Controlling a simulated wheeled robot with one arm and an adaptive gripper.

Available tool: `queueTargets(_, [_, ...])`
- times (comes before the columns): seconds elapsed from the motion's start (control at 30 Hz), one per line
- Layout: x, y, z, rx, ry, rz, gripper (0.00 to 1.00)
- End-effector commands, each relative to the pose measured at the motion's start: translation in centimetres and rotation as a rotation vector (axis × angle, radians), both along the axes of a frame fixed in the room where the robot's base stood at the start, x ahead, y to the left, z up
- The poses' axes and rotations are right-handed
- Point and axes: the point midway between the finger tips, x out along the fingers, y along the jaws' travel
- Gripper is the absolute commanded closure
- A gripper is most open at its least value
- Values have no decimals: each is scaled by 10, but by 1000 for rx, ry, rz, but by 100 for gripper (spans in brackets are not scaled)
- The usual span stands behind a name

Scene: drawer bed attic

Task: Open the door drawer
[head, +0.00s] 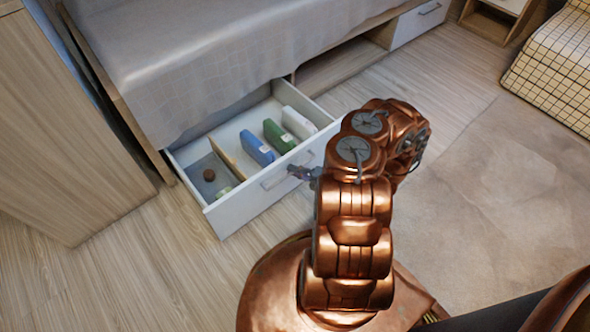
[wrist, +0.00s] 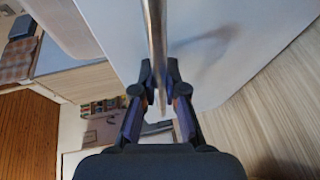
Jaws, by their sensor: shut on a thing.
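The white drawer (head: 235,205) under the bed stands pulled out over the wooden floor in the head view. Its inside is in plain sight. A thin metal handle (head: 276,180) runs along its front; in the wrist view the handle (wrist: 157,45) passes between my fingers. My gripper (head: 304,173) is at the right end of the handle, partly hidden by my arm. In the wrist view my gripper (wrist: 159,75) is shut on the handle, close to the white drawer front (wrist: 225,45).
The drawer holds a blue item (head: 257,147), a green item (head: 280,136), a white item (head: 299,123) and a small brown round thing (head: 209,175). A wooden cabinet (head: 65,130) stands at left. Open floor and a rug (head: 480,200) lie at right.

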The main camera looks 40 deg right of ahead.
Motion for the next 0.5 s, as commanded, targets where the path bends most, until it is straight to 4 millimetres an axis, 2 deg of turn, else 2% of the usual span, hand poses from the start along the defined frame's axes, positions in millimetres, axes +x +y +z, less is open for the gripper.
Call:
queueTargets(0.17, [0, -1, 0, 0, 0, -2, 100])
queueTargets(0.2, [0, -1, 0, 0, 0, -2, 85])
queueTargets(0.27, [0, -1, 0, 0, 0, -2, 79])
queueTargets(0.5, [0, 0, 0, 0, 0, -1, 77])
